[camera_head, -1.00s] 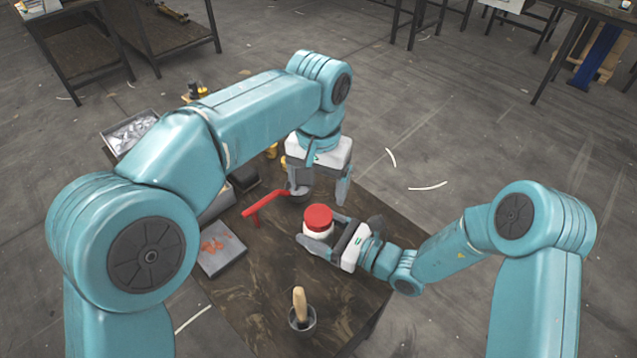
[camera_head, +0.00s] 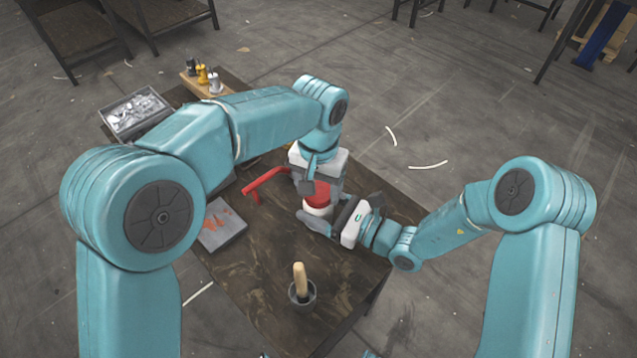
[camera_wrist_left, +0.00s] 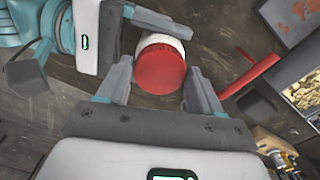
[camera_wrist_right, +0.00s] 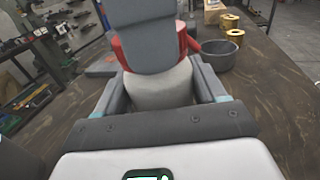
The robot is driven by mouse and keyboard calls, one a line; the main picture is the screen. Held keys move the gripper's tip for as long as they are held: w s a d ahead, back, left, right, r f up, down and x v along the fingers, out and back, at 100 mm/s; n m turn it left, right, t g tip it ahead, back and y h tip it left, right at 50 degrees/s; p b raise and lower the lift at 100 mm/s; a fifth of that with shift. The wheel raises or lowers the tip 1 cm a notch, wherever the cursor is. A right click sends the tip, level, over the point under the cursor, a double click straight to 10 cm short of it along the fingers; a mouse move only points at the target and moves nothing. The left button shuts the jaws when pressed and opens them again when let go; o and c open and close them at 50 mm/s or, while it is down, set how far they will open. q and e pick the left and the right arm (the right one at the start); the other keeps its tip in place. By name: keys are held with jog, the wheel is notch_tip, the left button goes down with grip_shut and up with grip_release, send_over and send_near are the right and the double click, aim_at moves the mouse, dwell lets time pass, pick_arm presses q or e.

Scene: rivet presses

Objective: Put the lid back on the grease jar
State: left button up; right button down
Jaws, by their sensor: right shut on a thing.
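The white grease jar (camera_head: 318,211) is upright at the right side of the bench, with the red lid (camera_head: 317,200) on its top. My right gripper (camera_head: 322,220) is shut on the jar; in the right wrist view the white jar body (camera_wrist_right: 160,88) sits between its fingers. My left gripper (camera_head: 319,188) points down over the lid. In the left wrist view the lid (camera_wrist_left: 160,68) lies between the spread left fingers (camera_wrist_left: 160,85), which stand on either side of it. Whether either finger touches the lid is hard to tell.
A red bent handle (camera_head: 262,183) lies left of the jar. A cup with a wooden-handled tool (camera_head: 300,280) stands at the front. The front of the bench is mostly clear.

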pick_arm(q)
jog(key=c, duration=0.7)
jog(key=o, duration=1.3)
jog(key=shift+c, duration=0.2)
jog(key=shift+r, duration=0.1)
notch_tip(320, 180, up, 12)
pick_arm(e)
grip_release()
